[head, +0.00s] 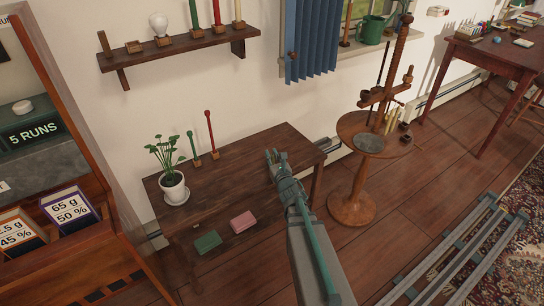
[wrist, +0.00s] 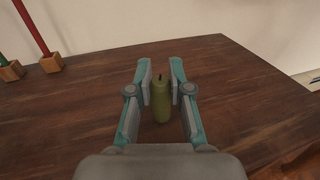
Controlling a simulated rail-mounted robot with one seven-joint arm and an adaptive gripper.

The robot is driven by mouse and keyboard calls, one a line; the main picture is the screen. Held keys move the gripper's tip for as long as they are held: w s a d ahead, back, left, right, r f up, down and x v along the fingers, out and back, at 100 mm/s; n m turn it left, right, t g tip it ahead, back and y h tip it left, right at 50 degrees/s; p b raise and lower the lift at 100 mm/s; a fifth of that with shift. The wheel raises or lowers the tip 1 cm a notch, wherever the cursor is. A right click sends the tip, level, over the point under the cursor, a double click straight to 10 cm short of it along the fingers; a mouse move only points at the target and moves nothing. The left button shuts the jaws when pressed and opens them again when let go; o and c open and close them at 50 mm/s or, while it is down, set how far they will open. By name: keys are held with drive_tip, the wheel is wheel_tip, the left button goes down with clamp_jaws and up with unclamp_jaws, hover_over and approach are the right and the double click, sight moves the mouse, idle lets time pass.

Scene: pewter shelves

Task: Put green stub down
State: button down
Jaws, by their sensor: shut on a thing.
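The green stub (wrist: 161,101), a short olive-green candle with a dark wick, stands upright between the two fingers of my gripper (wrist: 161,84) in the wrist view. My gripper is shut on it. In the head view my gripper (head: 275,160) is over the right part of the dark wooden table (head: 245,158), and I cannot make out the stub there. The table also fills much of the wrist view (wrist: 230,75). I cannot tell whether the stub's base touches the tabletop.
A round stand (head: 350,170) is to the right. The tabletop around my gripper is clear.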

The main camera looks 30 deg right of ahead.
drive_tip(key=shift+f, duration=0.15)
drive_tip(key=c, duration=1.1)
unclamp_jaws()
